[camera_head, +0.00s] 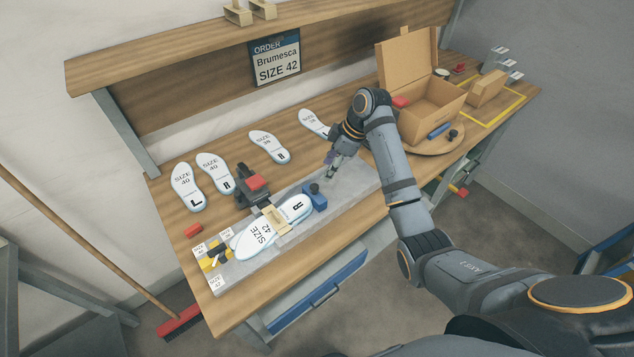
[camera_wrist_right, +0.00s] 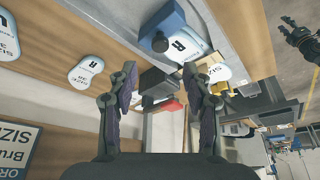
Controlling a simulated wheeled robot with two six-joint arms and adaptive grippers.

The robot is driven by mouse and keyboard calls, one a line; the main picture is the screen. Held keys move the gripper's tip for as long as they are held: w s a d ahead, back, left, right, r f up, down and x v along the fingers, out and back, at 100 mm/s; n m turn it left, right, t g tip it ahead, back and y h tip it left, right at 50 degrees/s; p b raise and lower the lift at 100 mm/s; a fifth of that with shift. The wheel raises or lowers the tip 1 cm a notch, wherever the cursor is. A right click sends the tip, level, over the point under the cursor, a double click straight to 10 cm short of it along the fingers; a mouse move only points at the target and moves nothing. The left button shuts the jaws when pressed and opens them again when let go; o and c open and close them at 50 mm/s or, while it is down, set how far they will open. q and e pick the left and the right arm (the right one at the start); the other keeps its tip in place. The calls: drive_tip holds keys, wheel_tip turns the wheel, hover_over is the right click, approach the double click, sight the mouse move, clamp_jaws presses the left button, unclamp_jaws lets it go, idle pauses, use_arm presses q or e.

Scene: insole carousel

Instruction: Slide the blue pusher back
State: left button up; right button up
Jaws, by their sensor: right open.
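The blue pusher (camera_head: 317,200) with a black knob sits on the grey fixture plate (camera_head: 352,182), at the right end of a white insole marked R, SIZE 42 (camera_head: 262,228).
A black clamp with a red top (camera_head: 257,184) stands behind the insole. More insoles (camera_head: 215,172) lie along the back of the bench. An open cardboard box (camera_head: 425,100) stands on a round wooden turntable (camera_head: 438,143) at the right, behind my right arm.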

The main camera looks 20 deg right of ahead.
sight(315, 186)
drive_tip(key=p+x, duration=0.1)
drive_tip(key=x, duration=0.8)
drive_tip(key=shift+p, duration=0.35)
clamp_jaws()
